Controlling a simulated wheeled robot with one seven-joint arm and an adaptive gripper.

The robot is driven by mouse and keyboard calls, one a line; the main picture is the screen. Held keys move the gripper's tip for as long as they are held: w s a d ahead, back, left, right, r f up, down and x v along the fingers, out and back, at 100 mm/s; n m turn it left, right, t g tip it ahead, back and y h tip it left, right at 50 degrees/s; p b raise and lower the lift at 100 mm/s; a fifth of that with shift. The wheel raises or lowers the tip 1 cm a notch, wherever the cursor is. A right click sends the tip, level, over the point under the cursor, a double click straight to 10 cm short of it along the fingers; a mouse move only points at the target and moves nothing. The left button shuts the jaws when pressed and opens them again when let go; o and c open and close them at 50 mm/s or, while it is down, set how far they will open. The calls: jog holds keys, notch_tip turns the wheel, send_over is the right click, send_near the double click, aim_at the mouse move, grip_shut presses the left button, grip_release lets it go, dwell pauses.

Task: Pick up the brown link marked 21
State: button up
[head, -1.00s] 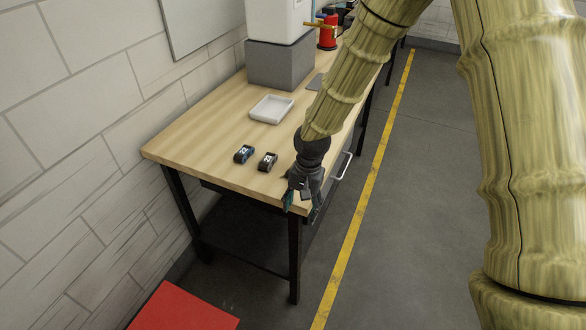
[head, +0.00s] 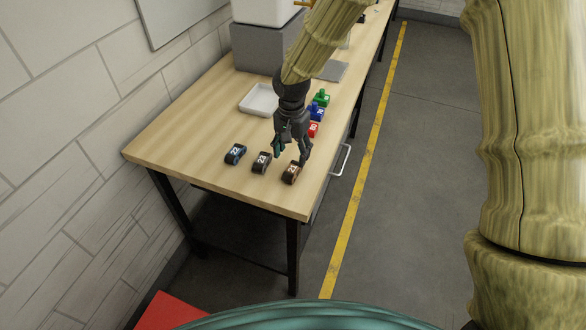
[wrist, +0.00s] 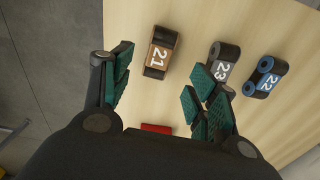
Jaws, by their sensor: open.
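The brown link marked 21 (head: 291,173) lies on the wooden table near its front right corner. In the wrist view it (wrist: 159,52) lies ahead of and between the two fingers, with its number readable. My gripper (head: 291,154) is open and empty, pointing down just behind the brown link in the head view. It looks above the table and apart from the link. In the wrist view the right finger of my gripper (wrist: 160,75) partly overlaps the grey link marked 23 (wrist: 226,52); I cannot tell whether they touch.
The grey link (head: 261,162) and a blue link marked 22 (head: 236,155) lie left of the brown one. Red (head: 313,130), blue (head: 317,113) and green (head: 321,98) pieces lie behind my gripper. A white tray (head: 245,104) stands farther back. The table's front left is clear.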

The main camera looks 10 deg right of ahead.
aim_at(292, 168)
jog(key=shift+w+a+f, duration=0.1)
jog(key=shift+a+f, duration=0.05)
jog(key=shift+f, duration=0.5)
jog(key=shift+s+f+p, duration=0.2)
jog(key=shift+f+p, duration=0.15)
jog(key=shift+p, duration=0.1)
jog(key=shift+d+f+p, duration=0.2)
jog(key=shift+f+p, duration=0.8)
jog(key=shift+f, duration=1.35)
jog(key=c, duration=1.1)
